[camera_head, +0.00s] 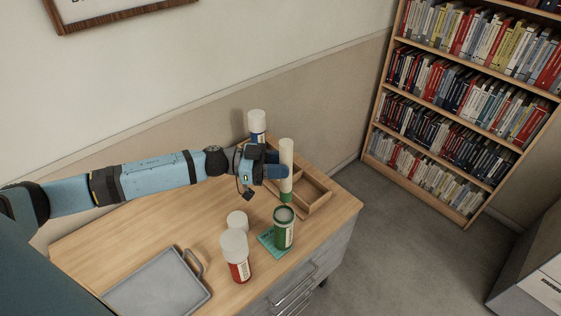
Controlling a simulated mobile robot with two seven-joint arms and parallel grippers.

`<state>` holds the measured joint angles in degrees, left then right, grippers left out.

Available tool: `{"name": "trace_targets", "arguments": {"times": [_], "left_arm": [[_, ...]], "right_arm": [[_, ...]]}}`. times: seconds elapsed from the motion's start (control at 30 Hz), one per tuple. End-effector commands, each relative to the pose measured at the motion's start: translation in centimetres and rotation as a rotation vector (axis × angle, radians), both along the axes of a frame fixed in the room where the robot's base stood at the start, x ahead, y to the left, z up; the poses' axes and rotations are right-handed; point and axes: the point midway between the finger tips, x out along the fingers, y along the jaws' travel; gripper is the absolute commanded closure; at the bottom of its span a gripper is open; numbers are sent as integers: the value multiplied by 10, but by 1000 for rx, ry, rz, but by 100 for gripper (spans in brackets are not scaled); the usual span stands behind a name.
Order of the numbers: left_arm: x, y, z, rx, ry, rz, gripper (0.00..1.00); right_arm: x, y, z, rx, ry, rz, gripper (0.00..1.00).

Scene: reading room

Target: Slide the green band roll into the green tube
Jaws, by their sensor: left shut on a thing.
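The green band roll (286,165) is a cream, upright roll with a green band at its lower end. My left gripper (284,171) is shut on it around the middle and holds it upright. My right gripper is not in view.
Behind are a wooden divided tray (318,207) and a blue tube (257,121). A grey tray (158,290) lies front left.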

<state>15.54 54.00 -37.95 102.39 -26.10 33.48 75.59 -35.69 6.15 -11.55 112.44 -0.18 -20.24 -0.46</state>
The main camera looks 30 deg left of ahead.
Motion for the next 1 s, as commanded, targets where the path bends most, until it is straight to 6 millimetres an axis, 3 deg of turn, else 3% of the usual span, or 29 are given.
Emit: {"name": "trace_targets", "arguments": {"times": [0.1,0.6,1.0], "left_arm": [[0,0,-12,0,0,0,91],[0,-1,-55,0,-1,-1,91],[0,-1,-84,0,1,-2,91]], "right_arm": [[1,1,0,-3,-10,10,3],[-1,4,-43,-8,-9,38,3],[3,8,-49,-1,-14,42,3]]}}
